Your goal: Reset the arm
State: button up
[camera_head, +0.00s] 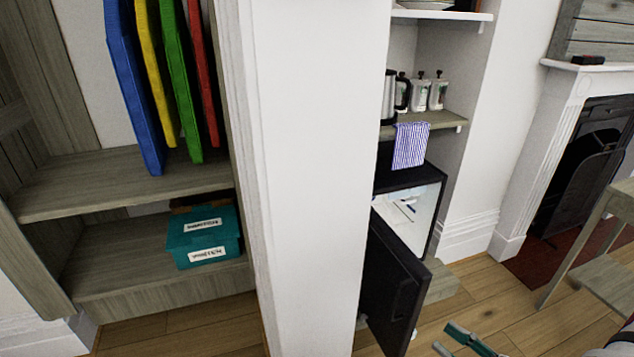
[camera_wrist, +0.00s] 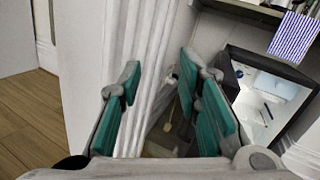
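My gripper (camera_head: 462,345) shows at the bottom right edge of the head view, with only its teal-padded fingertips and a bit of my arm in frame. In the wrist view my gripper (camera_wrist: 160,98) has its two fingers spread apart with nothing between them. Behind the fingers are a white wall edge and the floor. The gripper is in front of the open black mini fridge (camera_head: 415,195), which also shows in the wrist view (camera_wrist: 232,62).
The fridge door (camera_head: 393,290) hangs open towards me. A white wall (camera_head: 308,180) divides it from shelves (camera_head: 125,185) with coloured boards and a teal box (camera_head: 203,236). A wooden table (camera_head: 590,275) stands at right near the fireplace (camera_head: 590,150).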

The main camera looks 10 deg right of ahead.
jog(key=w+a+r+n+g+y, duration=0.2)
jog(key=a+r+n+g+y, duration=0.45)
jog(key=r, duration=0.45)
jog(key=s+a+r+n+g+h, duration=0.65)
jog(key=a+r+n+g, duration=0.45)
jog(key=r+n+g, duration=0.25)
jog(key=s+d+r+n+t+h, duration=0.2)
jog(key=s+r+n+t+h, duration=0.25)
jog(key=s+n+h, duration=0.35)
notch_tip(320, 180, up, 20)
jog(key=t+h+p, duration=0.1)
jog(key=t+p, duration=0.2)
jog(key=p, duration=1.4)
jog(key=shift+s+a+f+p, duration=0.2)
jog(key=shift+s+a+p, duration=0.05)
jog(key=shift+s+p, duration=0.15)
jog(key=shift+t, duration=0.25)
